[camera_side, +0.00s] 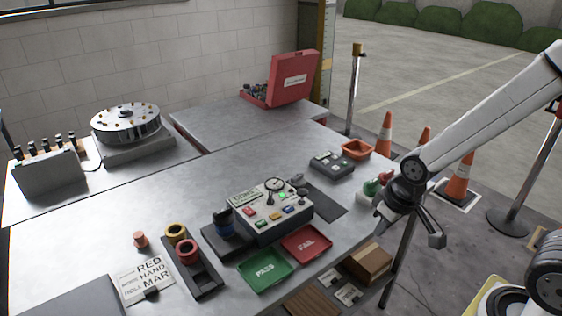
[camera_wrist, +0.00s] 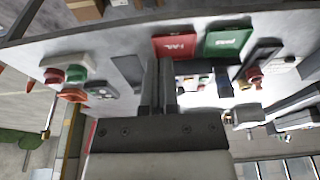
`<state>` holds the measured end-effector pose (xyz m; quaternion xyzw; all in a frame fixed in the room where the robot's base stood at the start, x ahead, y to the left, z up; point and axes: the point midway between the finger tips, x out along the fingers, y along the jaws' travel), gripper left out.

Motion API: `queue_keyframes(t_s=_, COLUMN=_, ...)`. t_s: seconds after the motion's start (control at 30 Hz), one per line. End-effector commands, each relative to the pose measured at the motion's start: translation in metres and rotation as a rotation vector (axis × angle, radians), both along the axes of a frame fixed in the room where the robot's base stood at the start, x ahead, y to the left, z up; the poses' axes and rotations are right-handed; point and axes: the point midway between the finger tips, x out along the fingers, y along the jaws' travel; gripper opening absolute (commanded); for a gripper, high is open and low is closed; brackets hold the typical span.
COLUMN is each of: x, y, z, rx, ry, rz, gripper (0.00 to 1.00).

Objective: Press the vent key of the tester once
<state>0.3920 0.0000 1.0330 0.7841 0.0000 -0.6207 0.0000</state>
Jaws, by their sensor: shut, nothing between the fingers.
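The tester (camera_side: 268,224) is a grey box on the table in the side view, with a round gauge and several small coloured keys on its sloped top. The key labels are too small to read, so I cannot tell which is the vent key. My gripper (camera_side: 437,238) is shut and empty, to the right of the tester and well apart from it, near the table's right edge. In the wrist view the closed fingers (camera_wrist: 158,88) point toward the table, and the tester (camera_wrist: 192,78) is partly hidden behind them.
A green PASS tray (camera_side: 265,270) and a red FAIL tray (camera_side: 306,244) lie in front of the tester. A grey device (camera_side: 332,165), an orange bin (camera_side: 357,149) and red and green buttons (camera_side: 371,187) stand right of it. A black holder with rollers (camera_side: 205,278) is at left.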

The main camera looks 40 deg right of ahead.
Motion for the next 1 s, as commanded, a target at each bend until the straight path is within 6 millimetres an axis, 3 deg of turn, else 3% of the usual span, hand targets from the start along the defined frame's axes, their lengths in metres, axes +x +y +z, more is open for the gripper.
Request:
queue_keyframes(t_s=0.77, x=0.0, y=0.0, z=0.0, rx=0.0, ry=0.0, rz=0.0, gripper=0.0)
queue_keyframes(t_s=1.0, x=0.012, y=0.002, z=0.0, rx=0.007, ry=-0.021, rz=-0.023, gripper=0.0)
